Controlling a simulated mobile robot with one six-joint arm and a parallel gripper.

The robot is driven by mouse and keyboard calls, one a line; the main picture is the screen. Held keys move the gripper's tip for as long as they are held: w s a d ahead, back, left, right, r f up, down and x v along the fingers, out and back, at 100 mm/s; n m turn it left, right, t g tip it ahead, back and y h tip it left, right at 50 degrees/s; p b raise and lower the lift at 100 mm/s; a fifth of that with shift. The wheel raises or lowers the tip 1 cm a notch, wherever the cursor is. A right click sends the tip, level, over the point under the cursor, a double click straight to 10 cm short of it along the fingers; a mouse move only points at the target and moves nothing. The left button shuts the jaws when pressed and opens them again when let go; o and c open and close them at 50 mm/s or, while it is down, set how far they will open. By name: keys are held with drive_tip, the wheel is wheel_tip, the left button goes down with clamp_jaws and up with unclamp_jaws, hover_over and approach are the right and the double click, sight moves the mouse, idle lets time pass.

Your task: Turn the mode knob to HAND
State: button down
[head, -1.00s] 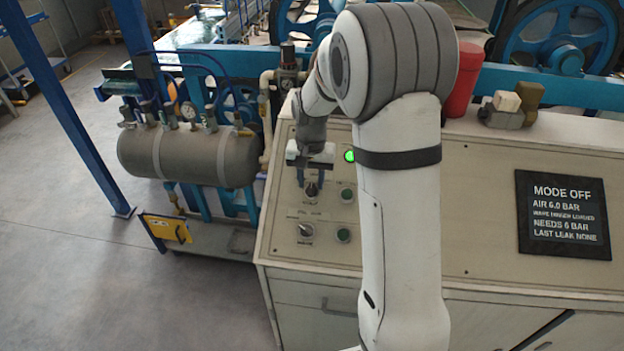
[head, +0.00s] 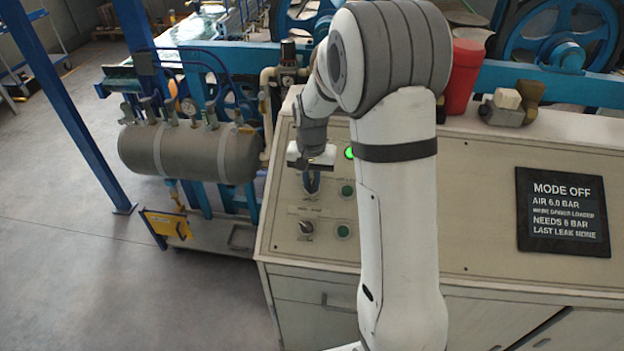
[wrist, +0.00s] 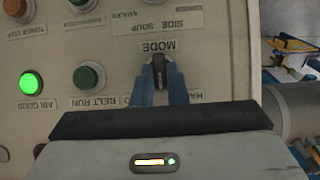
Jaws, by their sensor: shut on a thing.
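The mode knob (wrist: 158,72) is a dark knob on the cream control panel. In the wrist view, which is upside down, it sits under the "MODE" label. My gripper (wrist: 162,78) has its two blue fingers shut on the knob, one on each side. In the head view my gripper (head: 312,182) is at the upper left of the panel and mostly hides the knob. The "HAND" label is partly covered by the gripper in the wrist view. The black display (head: 563,213) reads "MODE OFF" and "AIR 6.0 BAR".
A second knob (head: 306,228) is below on the panel. A lit green lamp (wrist: 31,83) labelled "AIR GOOD" and a dark green button (wrist: 87,77) labelled "BELT RUN" are beside the mode knob.

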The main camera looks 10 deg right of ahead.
drive_tip(key=n, duration=0.1)
drive_tip(key=n+h+b, duration=0.1)
drive_tip(key=n+h, duration=0.1)
drive_tip(key=shift+w+a+f+n, duration=0.1)
drive_tip(key=shift+a+n, duration=0.15)
drive_tip(key=shift+n, duration=0.15)
drive_tip(key=shift+a+n+h+b, duration=0.2)
drive_tip(key=shift+n+h+b, duration=0.95)
drive_tip(key=shift+n, duration=0.85)
drive_tip(key=c, duration=1.4)
unclamp_jaws()
drive_tip(key=shift+c, duration=0.2)
drive_tip(key=v, duration=0.8)
drive_tip(key=shift+b, duration=0.45)
